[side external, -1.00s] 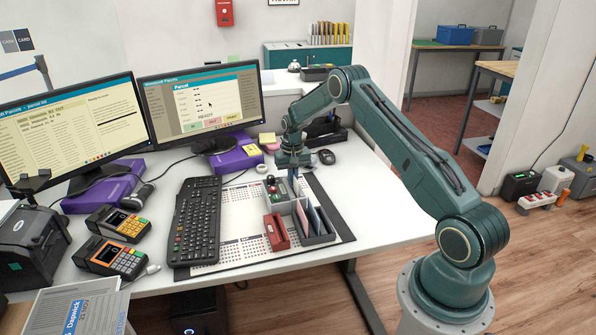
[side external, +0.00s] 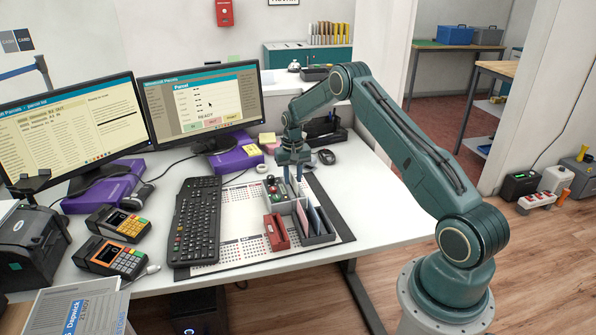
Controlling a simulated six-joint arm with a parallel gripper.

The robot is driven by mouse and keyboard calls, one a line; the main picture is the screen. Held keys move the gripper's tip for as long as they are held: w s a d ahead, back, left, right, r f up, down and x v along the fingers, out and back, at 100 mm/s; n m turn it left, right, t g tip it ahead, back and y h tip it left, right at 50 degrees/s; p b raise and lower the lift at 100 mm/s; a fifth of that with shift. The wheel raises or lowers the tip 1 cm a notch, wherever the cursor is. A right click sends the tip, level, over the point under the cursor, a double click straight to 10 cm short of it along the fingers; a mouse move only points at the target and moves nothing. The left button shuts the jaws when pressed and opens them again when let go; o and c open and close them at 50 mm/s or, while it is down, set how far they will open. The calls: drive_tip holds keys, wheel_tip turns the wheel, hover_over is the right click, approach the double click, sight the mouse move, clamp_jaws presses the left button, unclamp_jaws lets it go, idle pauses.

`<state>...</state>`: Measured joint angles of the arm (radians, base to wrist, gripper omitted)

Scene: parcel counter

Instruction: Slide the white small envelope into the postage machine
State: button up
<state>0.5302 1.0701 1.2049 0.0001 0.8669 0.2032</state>
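My gripper (side external: 292,177) points down over the back part of a grey divided holder (side external: 319,240) on the desk mat. Thin upright envelopes (side external: 318,219) stand in the front of the holder, below and right of the fingers. One pale edge at their left may be the white small envelope, but it is too small to be sure. Small red and green items show just left of the fingertips. I cannot clearly make out the postage machine.
A red object (side external: 276,232) stands left of the holder. A black keyboard (side external: 195,220) lies left on the mat. Card terminals (side external: 110,257) stand at the left. The mat's front right is clear.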

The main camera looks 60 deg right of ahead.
wheel_tip(320, 180, up, 12)
drive_tip(key=shift+r, duration=0.15)
idle(0.4)
idle(0.4)
drive_tip(key=s+a+r+n+t, duration=0.1)
drive_tip(key=s+a+r+n, duration=0.1)
drive_tip(key=s+a+r, duration=0.6)
drive_tip(key=s+a+r+n+t, duration=0.2)
drive_tip(key=s+a+r, duration=0.1)
drive_tip(key=a+r, duration=0.85)
drive_tip(key=s+a+n+t, duration=0.1)
drive_tip(key=s+a, duration=0.4)
drive_tip(key=s, duration=0.6)
drive_tip(key=s+a+n+t, duration=0.1)
drive_tip(key=s+a+n, duration=0.2)
drive_tip(key=s, duration=0.8)
drive_tip(key=shift+s+a+f+t, duration=0.2)
drive_tip(key=shift+a+t, duration=0.1)
drive_tip(key=shift+a, duration=0.95)
